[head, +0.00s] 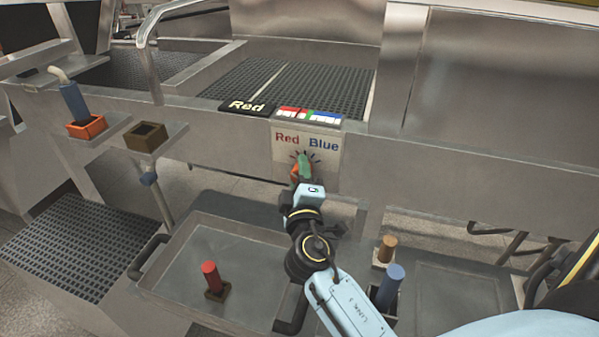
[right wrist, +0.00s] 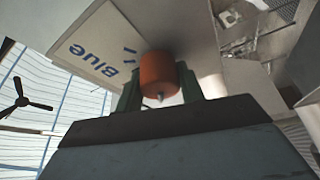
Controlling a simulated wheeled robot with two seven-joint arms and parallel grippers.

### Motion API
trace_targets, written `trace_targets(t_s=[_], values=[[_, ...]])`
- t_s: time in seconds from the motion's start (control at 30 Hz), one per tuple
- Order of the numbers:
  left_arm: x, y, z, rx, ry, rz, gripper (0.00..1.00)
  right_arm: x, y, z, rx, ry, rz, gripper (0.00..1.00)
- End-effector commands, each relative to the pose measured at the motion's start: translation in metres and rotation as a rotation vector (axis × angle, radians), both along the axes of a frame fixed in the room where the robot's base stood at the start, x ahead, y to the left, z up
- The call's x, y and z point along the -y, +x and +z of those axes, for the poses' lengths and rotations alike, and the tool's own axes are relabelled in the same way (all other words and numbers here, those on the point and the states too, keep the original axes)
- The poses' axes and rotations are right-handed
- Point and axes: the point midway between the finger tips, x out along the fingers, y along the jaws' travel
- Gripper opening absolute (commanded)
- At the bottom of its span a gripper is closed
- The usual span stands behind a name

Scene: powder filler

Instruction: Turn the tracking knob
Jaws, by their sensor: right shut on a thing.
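The tracking knob is an orange-red cylinder (right wrist: 158,76) in the right wrist view, in front of the white panel marked Red and Blue. In the head view the panel (head: 321,160) is on the front of the metal machine. My right gripper (head: 302,170) is at the panel's lower middle, its green fingers on both sides of the knob and shut on it. In the head view the fingers and hand hide most of the knob, and only an orange bit shows. The right wrist view also shows the gripper (right wrist: 160,92). My left gripper is not in view.
A black Red plate (head: 247,106) and a coloured strip (head: 308,115) lie on the ledge above the panel. Below are a tray (head: 172,280) with a red cylinder (head: 210,275), and brown (head: 386,248) and blue (head: 391,285) cylinders. A blue cylinder (head: 73,102) stands in an orange holder at left.

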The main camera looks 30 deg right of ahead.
Motion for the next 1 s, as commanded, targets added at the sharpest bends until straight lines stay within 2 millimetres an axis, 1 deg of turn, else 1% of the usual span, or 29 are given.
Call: trace_targets(t_s=[0.1, 0.13, 0.2, 0.3, 0.57, 0.67, 0.77, 0.87, 1.0], values=[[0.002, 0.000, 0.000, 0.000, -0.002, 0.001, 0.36, 0.000, 0.000, -0.001, -0.001, 0.000, 0.000, 0.15], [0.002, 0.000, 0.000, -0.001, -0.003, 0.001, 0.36, 0.000, 0.000, -0.001, -0.001, 0.000, 0.000, 0.39], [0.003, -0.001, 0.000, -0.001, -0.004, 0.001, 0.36, 0.000, 0.000, -0.001, -0.001, 0.000, 0.000, 0.49], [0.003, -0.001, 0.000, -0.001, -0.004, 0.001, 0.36, 0.000, 0.000, -0.001, -0.001, 0.000, 0.000, 0.59], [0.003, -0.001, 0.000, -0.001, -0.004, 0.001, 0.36, -0.001, -0.001, 0.000, 0.000, 0.000, 0.000, 0.59], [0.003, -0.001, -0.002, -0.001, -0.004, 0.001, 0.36, -0.004, -0.006, -0.003, -0.002, 0.001, 0.001, 0.59], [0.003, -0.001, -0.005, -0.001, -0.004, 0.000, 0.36, -0.010, -0.019, -0.005, -0.003, 0.001, 0.000, 0.59], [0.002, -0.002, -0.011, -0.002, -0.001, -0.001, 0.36, -0.020, -0.037, -0.009, -0.003, 0.003, 0.001, 0.59], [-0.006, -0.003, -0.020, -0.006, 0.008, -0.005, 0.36, -0.035, -0.066, -0.014, -0.004, 0.001, 0.001, 0.59]])
